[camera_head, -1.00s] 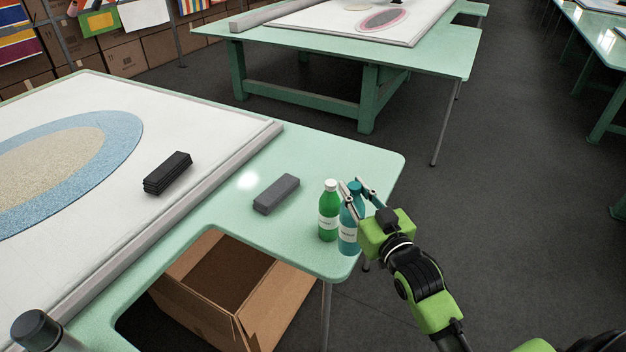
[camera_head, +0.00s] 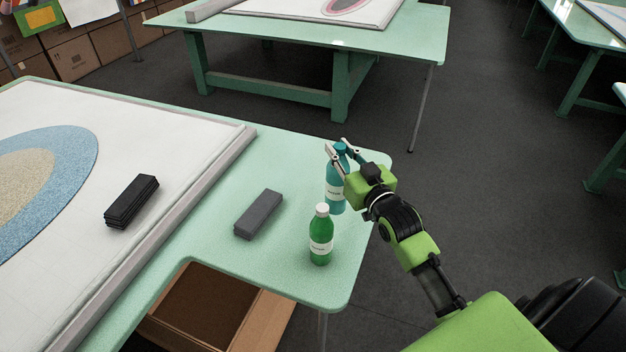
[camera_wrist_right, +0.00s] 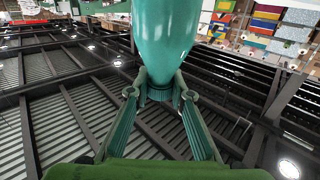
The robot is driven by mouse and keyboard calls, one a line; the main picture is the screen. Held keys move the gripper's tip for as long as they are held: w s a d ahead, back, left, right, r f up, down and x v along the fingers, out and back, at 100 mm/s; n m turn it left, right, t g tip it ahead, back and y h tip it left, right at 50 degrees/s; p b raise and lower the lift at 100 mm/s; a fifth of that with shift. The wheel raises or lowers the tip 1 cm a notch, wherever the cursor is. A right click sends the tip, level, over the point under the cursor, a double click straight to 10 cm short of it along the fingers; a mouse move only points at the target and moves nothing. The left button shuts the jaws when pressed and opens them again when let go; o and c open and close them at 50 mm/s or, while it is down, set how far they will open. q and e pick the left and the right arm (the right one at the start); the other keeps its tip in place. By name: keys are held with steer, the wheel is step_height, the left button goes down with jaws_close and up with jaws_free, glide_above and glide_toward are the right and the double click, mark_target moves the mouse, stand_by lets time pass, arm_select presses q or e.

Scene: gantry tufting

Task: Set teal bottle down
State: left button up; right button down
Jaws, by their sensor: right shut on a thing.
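The teal bottle (camera_head: 336,190) is upright at the right side of the green table (camera_head: 290,150), behind the green bottle. My right gripper (camera_head: 338,150) is shut on its upper part, just below the cap. In the right wrist view the teal bottle (camera_wrist_right: 165,40) fills the top middle, with the fingers (camera_wrist_right: 160,93) closed around its narrow neck. Whether its base touches the table I cannot tell. My left gripper is not in view.
A green bottle (camera_head: 321,236) with a white cap stands near the front edge. A grey block (camera_head: 259,214) lies to its left, and black stacked pieces (camera_head: 131,201) lie on the white panel. An open cardboard box (camera_head: 200,310) sits below the table's cutout. Bare tabletop lies behind the grey block.

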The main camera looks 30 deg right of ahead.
step_height(320, 180, down, 8)
steer(key=shift+s+p, duration=0.2)
steer(key=shift+p, duration=0.15)
steer(key=c, duration=1.8)
jaws_free()
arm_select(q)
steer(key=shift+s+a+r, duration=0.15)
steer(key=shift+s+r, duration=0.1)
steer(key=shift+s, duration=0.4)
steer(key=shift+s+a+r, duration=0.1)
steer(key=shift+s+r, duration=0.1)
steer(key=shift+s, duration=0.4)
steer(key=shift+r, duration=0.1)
arm_select(e)
steer(key=shift+s+r, duration=0.1)
steer(key=shift+s+a, duration=0.1)
steer(key=shift+s, duration=0.3)
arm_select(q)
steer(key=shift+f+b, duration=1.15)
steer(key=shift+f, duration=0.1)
arm_select(e)
glide_toward(340, 178)
steer(key=shift+w+d+f, duration=0.1)
steer(key=shift+d+f, duration=0.35)
steer(key=shift+f, duration=0.2)
